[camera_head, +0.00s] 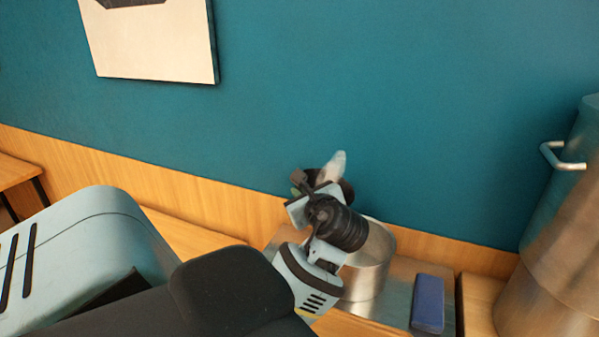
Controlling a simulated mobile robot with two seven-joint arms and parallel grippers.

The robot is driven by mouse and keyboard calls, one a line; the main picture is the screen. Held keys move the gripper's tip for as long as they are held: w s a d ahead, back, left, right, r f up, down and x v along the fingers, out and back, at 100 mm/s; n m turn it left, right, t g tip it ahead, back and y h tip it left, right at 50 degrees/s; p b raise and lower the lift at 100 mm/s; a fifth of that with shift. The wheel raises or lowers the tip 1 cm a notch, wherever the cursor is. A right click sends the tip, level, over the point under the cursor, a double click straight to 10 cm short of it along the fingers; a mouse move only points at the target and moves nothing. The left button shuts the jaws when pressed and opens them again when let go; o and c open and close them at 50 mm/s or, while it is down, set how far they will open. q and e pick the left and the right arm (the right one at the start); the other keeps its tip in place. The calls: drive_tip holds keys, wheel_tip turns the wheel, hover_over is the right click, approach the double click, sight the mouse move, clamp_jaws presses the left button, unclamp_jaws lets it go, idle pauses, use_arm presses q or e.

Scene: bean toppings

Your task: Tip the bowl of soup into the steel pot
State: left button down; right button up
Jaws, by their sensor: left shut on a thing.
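The steel pot (372,278) stands on a metal surface at the lower middle, partly hidden behind my left wrist. My left gripper (306,186) is above the pot's left rim, shut on a dark bowl (347,190). The bowl is mostly hidden by the gripper and looks tilted. A pale, whitish shape (334,166) rises at the bowl; I cannot tell whether it is soup or something else. The inside of the pot is mostly hidden. My right gripper is not in view.
A blue block-like object (428,303) lies on the metal surface (398,288) right of the pot. A large metal container (560,250) with a side handle stands at the far right. A teal wall (420,120) with wooden trim is close behind.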

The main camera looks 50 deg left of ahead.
use_arm(q)
drive_tip(key=shift+w+d+r+m+y, duration=0.1)
drive_tip(key=shift+d+r+m+y, duration=0.15)
drive_tip(key=shift+r+m+y, duration=0.6)
drive_tip(key=d+r+m+y, duration=0.1)
drive_tip(key=w+d+m+t+y, duration=0.1)
drive_tip(key=m+y, duration=0.1)
drive_tip(key=shift+w+d+r, duration=0.2)
drive_tip(key=shift+r, duration=0.15)
drive_tip(key=shift+w+d+f+m+t+y, duration=0.1)
drive_tip(key=shift+w+d+m+t+y, duration=0.25)
drive_tip(key=shift+d+m, duration=0.25)
drive_tip(key=shift+w+d+r+m+t+y, duration=0.1)
drive_tip(key=shift+w+d+m+t+y, duration=0.2)
drive_tip(key=shift+d+m, duration=0.25)
drive_tip(key=shift+w+d+f+m+t+y, duration=0.1)
drive_tip(key=shift+w+d+m+t+y, duration=0.2)
drive_tip(key=shift+d+m, duration=0.25)
drive_tip(key=w+d+f+m+t+h, duration=0.1)
drive_tip(key=w+d+f+m+t, duration=0.1)
drive_tip(key=d+m+t, duration=0.4)
drive_tip(key=shift+w+d+f+m+t, duration=0.3)
drive_tip(key=shift+w+m+t, duration=0.6)
drive_tip(key=shift+m+t, duration=1.2)
drive_tip(key=shift+m+g, duration=0.45)
drive_tip(key=shift+m, duration=0.1)
